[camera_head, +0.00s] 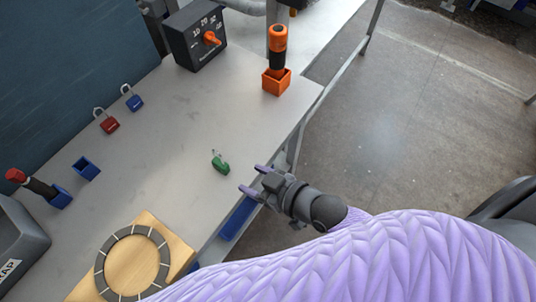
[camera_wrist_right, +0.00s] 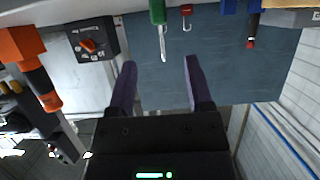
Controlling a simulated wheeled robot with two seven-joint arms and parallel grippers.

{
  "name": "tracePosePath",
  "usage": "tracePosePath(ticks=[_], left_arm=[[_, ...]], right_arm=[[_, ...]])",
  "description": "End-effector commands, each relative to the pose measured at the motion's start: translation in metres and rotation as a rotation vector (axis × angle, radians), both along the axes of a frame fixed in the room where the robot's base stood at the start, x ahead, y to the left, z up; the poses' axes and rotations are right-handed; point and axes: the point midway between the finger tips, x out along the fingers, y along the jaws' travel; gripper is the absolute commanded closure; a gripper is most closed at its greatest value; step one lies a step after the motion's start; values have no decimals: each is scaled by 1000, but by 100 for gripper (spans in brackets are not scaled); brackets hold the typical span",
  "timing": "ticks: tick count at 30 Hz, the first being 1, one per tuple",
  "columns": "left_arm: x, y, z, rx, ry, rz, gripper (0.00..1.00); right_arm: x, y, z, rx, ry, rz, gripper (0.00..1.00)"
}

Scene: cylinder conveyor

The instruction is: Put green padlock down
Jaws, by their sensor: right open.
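A green padlock (camera_head: 220,163) stands on the grey table (camera_head: 180,125), close to its right edge. It also shows at the top of the right wrist view (camera_wrist_right: 158,14), with its metal shackle pointing down in that picture. My right gripper (camera_head: 251,180) is open and empty, just to the lower right of the green padlock and apart from it. Its two purple fingers (camera_wrist_right: 158,80) are spread in the right wrist view with nothing between them. My left gripper is not in view.
A red padlock (camera_head: 109,123) and a blue padlock (camera_head: 133,101) stand toward the back. An orange holder (camera_head: 276,82) carries an orange-black cylinder. A black dial box (camera_head: 195,36), blue holders (camera_head: 87,168) and a wooden board with a ring (camera_head: 154,254) surround the clear middle.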

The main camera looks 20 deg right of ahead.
Motion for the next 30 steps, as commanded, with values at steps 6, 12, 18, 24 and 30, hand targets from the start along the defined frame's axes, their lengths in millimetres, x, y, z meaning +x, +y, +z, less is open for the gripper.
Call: tracePosePath(ticks=[6,12,18,24,30], left_arm=[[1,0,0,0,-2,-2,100],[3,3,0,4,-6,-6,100],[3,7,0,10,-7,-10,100],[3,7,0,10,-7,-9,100],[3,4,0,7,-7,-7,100]], right_arm=[[-8,-34,-64,-113,138,-105,34],[-143,-110,-222,-394,688,-335,34],[-254,-112,-257,-489,1002,-367,34],[-262,-112,-258,-495,1023,-368,34],[-261,-113,-257,-494,1021,-368,34]])
